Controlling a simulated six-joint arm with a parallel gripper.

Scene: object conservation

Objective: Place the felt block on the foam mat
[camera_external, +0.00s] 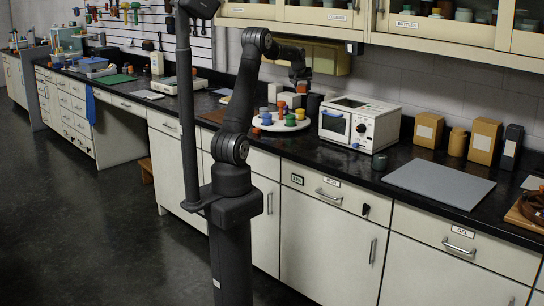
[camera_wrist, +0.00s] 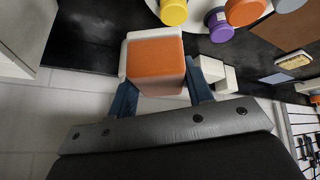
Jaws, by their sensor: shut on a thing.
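An orange-topped block (camera_wrist: 155,58), seemingly the felt block, sits between the two blue fingers of my gripper (camera_wrist: 160,84) in the wrist view. My gripper is shut on it. A flat grey mat (camera_external: 438,183), likely the foam mat, lies bare on the counter at the right.
A white oven (camera_external: 359,124) stands between my gripper and the grey mat, with a small dark cup (camera_external: 379,161) in front. A round white tray (camera_external: 281,125) holds several coloured pieces. Brown boxes (camera_external: 485,142) stand behind the mat. Wall cabinets (camera_external: 404,22) hang above.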

